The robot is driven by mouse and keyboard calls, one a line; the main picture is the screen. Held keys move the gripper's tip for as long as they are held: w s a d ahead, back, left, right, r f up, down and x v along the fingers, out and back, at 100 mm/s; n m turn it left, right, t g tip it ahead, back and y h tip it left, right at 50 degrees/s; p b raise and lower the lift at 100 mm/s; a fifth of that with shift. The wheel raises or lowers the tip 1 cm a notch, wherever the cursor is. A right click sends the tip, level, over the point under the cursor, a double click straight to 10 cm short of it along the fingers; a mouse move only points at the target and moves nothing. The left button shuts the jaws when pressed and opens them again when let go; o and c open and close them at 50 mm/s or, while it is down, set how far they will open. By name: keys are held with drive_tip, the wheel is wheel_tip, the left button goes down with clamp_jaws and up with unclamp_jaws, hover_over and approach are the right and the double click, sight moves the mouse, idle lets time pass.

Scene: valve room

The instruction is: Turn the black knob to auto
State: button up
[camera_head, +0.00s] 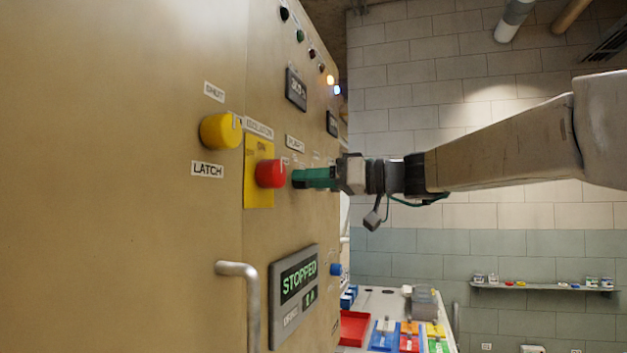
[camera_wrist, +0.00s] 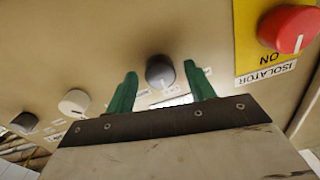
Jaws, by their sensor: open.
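A dark, nearly black knob (camera_wrist: 160,72) is on the beige panel in the wrist view, with small white labels close to it, too small to read. A pale pointer mark seems to show at its lower edge. My gripper (camera_wrist: 160,88) is open, with one green finger on each side of this knob. I cannot tell whether the fingers touch it. In the head view my gripper (camera_head: 299,178) reaches in from the right to the panel face, and the knob is hidden there. Another dark knob (camera_wrist: 24,122) sits at the far left of the wrist view.
A red isolator knob (camera_head: 271,173) on a yellow plate is just left of my gripper. A yellow knob (camera_head: 221,131), a door handle (camera_head: 240,275) and a "STOPPED" display (camera_head: 296,285) are on the panel. A white knob (camera_wrist: 75,103) is beside the dark one.

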drive_tip(key=c, duration=1)
drive_tip(key=shift+m, duration=0.3)
drive_tip(key=shift+f+m, duration=0.1)
drive_tip(key=shift+m, duration=4)
drive_tip(key=o, duration=1)
